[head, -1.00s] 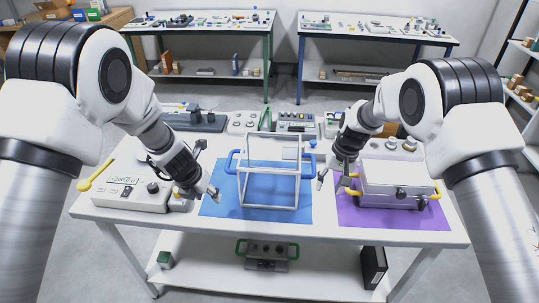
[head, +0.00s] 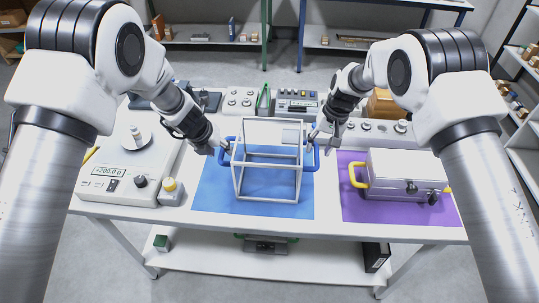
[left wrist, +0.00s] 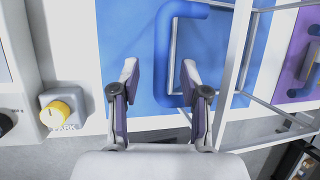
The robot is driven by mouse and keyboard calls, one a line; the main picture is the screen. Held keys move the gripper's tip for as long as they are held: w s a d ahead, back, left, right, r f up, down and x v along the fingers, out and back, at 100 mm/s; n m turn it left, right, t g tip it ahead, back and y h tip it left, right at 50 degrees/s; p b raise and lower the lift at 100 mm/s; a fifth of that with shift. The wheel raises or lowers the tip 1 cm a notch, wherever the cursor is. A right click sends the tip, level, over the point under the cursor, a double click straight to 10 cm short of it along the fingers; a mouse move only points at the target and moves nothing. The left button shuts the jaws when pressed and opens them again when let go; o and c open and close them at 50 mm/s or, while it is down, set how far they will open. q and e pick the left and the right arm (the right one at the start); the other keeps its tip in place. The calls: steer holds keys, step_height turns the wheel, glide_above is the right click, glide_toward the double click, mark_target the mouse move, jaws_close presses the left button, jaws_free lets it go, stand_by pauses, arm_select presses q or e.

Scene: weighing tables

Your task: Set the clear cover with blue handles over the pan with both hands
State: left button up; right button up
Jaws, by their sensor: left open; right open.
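The clear cover (head: 240,187), a box with a white frame, stands upright on the blue mat (head: 215,198). It has a blue handle on its left side (head: 224,156) and another on its right side (head: 316,158). My left gripper (head: 222,147) is open at the left handle. In the left wrist view the blue handle (left wrist: 162,45) lies just ahead of and between the open fingers (left wrist: 160,75), not clamped. My right gripper (head: 313,140) is open close to the right handle; contact is unclear. The round pan (head: 130,143) is on the scale at the left, with a pale weight on it.
The scale (head: 128,186) reads about 200 g. A yellow-topped PARK button box (head: 170,192) sits beside it. A metal case with yellow handles (head: 400,172) stands on a purple mat (head: 360,212) at the right. Several instruments line the table's back edge.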

arm_select(q)
steer(key=shift+x, duration=0.75)
arm_select(e)
steer(key=shift+a+f, duration=0.2)
steer(key=shift+f, duration=0.5)
arm_select(q)
steer(key=shift+s+d+f, duration=0.1)
steer(key=shift+d+f, duration=0.1)
steer(key=shift+f, duration=0.15)
arm_select(e)
steer(key=shift+s+a+f, duration=0.2)
steer(key=shift+s+f, duration=0.2)
steer(key=shift+f, duration=0.05)
arm_select(q)
steer(key=shift+f, duration=0.15)
arm_select(e)
steer(key=shift+w+f, duration=0.15)
steer(key=shift+w, duration=0.05)
arm_select(q)
jaws_close()
arm_select(e)
jaws_close()
steer(key=shift+s, duration=0.1)
